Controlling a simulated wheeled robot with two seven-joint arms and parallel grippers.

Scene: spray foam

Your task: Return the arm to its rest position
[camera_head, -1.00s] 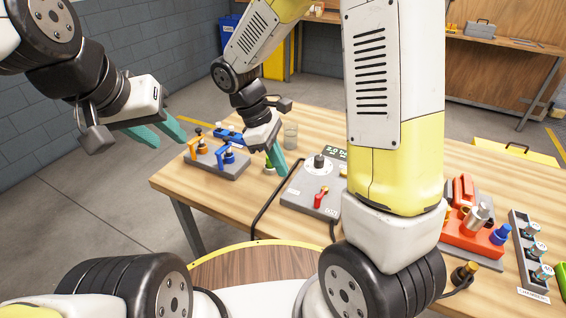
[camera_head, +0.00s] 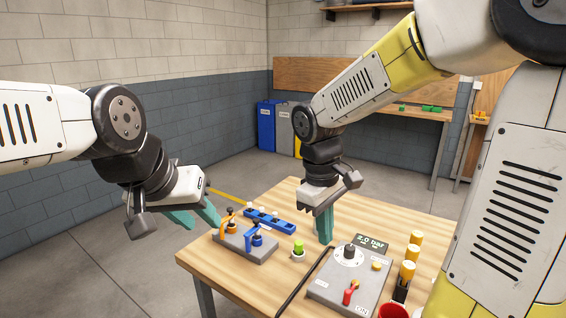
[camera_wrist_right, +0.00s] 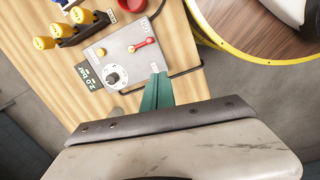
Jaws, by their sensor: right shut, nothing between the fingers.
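My right gripper (camera_head: 323,226) hangs over the wooden table (camera_head: 290,195) with its teal fingers pointing down and together, empty. In the right wrist view its fingers (camera_wrist_right: 157,92) show closed beside the grey control box (camera_wrist_right: 125,58). In the head view the fingers are behind and left of that box (camera_head: 345,282). My left gripper (camera_head: 196,217) is left of the table, with its two teal fingers spread apart and nothing between them.
A grey fixture with orange and blue clamps (camera_head: 245,240) and a small green-topped piece (camera_head: 298,248) stand near my right fingers. Yellow-capped cylinders (camera_head: 409,268) stand right of the control box. Free floor lies left of the table.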

